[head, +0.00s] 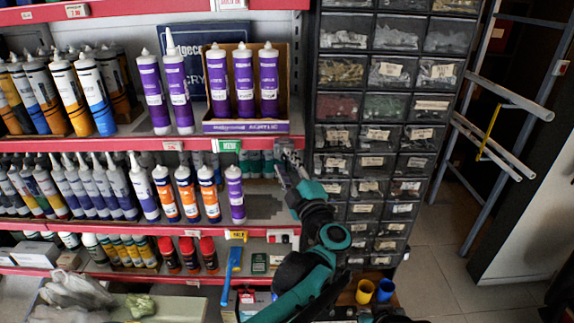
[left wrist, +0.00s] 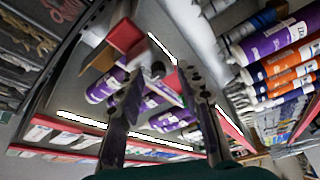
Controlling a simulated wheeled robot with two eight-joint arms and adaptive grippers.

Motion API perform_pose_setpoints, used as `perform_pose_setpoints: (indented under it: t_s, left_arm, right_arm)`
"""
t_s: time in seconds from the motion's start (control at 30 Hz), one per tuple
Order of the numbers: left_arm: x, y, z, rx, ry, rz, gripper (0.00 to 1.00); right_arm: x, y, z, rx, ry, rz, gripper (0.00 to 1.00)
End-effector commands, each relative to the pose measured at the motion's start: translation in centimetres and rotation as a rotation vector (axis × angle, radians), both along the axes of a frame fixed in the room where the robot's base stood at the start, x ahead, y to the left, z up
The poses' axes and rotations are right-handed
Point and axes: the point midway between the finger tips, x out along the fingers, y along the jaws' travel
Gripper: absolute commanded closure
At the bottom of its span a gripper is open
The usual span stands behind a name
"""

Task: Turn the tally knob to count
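My left gripper (head: 284,158) is raised in front of the shelf rack, at its right end just below the upper red shelf edge. In the left wrist view its two fingers (left wrist: 165,100) are spread apart, with nothing visibly held between them. Beyond the fingers are a red block (left wrist: 125,36) and a small dark round part (left wrist: 158,69); I cannot tell whether either belongs to the tally. In the head view a small white box with a red part (head: 280,236) sits on a lower shelf edge; I cannot tell whether it carries the knob. My right gripper is not in view.
Purple tubes in a carton (head: 245,127) stand on the shelf above my left gripper. A lone purple tube (head: 235,195) stands left of the arm. A drawer cabinet (head: 385,130) is close on the right. Floor (head: 435,270) lies clear farther right.

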Motion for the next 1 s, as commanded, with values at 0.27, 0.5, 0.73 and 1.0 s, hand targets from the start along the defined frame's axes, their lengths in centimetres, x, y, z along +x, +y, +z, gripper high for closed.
perform_pose_setpoints:
  t_s: [0.27,0.5,0.73,1.0]
  left_arm:
    - [-0.7,-0.4,-0.1,0.001,0.000,-0.004,0.65]
    - [-4.5,-1.8,-0.7,0.001,0.000,-0.004,0.65]
    - [-6.8,-2.5,-1.0,0.000,0.000,-0.002,0.65]
    - [-7.0,-2.6,-1.1,0.000,0.000,0.000,0.65]
  right_arm:
    - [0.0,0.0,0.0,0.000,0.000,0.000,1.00]
    - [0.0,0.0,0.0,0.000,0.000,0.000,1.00]
    - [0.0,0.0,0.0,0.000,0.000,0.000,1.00]
    - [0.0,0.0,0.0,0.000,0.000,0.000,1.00]
